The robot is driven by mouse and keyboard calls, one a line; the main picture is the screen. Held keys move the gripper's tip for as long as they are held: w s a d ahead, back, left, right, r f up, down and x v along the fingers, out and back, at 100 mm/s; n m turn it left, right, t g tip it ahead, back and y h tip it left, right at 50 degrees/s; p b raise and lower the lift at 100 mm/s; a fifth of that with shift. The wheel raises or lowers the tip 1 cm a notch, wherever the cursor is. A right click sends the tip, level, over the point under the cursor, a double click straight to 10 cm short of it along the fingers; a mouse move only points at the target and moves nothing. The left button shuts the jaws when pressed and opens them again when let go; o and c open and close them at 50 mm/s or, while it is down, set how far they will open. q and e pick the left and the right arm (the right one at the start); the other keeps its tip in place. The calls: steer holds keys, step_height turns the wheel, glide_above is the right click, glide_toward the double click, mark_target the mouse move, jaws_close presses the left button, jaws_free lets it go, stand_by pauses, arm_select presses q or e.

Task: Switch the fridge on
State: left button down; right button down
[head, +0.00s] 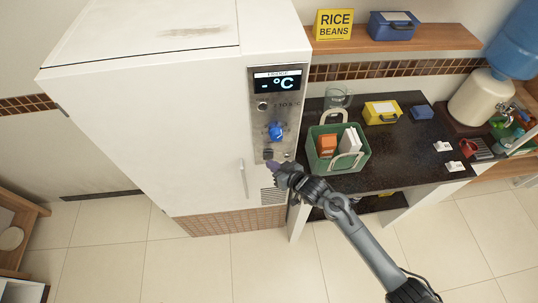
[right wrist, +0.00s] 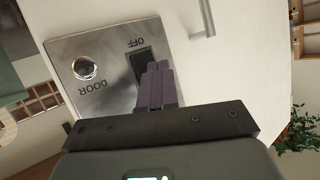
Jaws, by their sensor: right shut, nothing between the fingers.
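The white fridge (head: 150,110) stands at the left of the head view, with a metal control panel (head: 262,115) on its right side. The panel's display (head: 277,83) shows "- °C". A blue knob (head: 275,131) sits below it. A black switch (head: 268,154) is near the panel's bottom. In the right wrist view, the black switch (right wrist: 141,66) is beside an upside-down "OFF" label. My right gripper (head: 273,166) is shut and empty. Its fingertips (right wrist: 157,68) are at the switch and partly cover it; I cannot tell whether they touch. My left gripper is out of view.
A round metal part (right wrist: 84,68) marked "DOOR" is beside the switch. The fridge handle (head: 243,179) sticks out left of my gripper. A dark counter (head: 400,160) to the right holds a green basket (head: 325,168) and a yellow box (head: 381,112). The tiled floor in front is clear.

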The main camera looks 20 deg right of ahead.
stand_by(0.3)
steer(key=shift+w, duration=0.25)
stand_by(0.4)
steer(key=shift+w+d+r, duration=0.1)
steer(key=shift+w, duration=0.1)
steer(key=shift+w, duration=0.1)
stand_by(0.5)
steer(key=shift+w, duration=0.2)
steer(key=shift+s, duration=0.1)
stand_by(0.4)
